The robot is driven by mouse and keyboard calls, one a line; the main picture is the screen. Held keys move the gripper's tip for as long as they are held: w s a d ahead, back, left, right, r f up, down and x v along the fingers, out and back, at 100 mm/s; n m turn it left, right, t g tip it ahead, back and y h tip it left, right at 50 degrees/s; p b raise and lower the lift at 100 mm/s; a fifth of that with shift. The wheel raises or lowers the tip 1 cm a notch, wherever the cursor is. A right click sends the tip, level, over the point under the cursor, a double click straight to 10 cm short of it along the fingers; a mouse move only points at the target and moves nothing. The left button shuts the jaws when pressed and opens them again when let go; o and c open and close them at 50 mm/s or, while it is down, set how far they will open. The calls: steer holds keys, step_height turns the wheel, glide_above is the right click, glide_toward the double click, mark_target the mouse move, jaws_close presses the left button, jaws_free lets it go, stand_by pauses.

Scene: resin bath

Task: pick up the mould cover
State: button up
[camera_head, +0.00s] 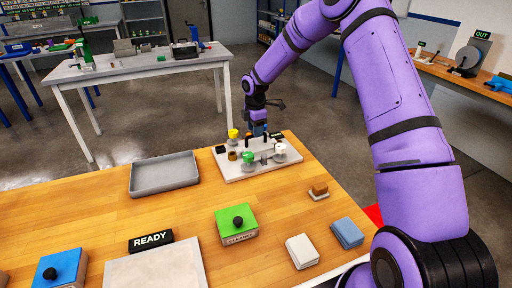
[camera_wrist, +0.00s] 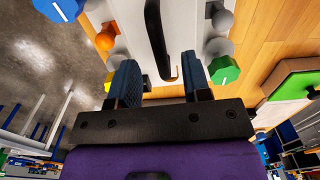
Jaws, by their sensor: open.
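My gripper (camera_head: 259,130) is open over the white fixture plate (camera_head: 236,172) at the far end of the wooden bench. In the wrist view, my gripper's two blue fingers (camera_wrist: 160,72) stand apart, and a black bar handle (camera_wrist: 155,35) lies between and beyond their tips. I cannot tell whether they touch it. The handle sits on a pale surface among coloured knobs, including a green knob (camera_wrist: 224,70) and a blue knob (camera_wrist: 60,8). No part is clearly labelled as the mould cover; the handled part may be it, but my gripper hides much of it in the head view.
A grey tray (camera_head: 163,188) lies left of the fixture. Nearer are a green box with a black knob (camera_head: 236,225), a blue box (camera_head: 62,268), a READY sign (camera_head: 151,241) and white and blue pads (camera_head: 302,251). Bare bench (camera_head: 100,205) lies between them.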

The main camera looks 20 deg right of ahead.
mark_target(256, 143)
step_height(256, 143, down, 3)
steer(key=shift+d+f, duration=0.15)
jaws_close()
stand_by(1.4)
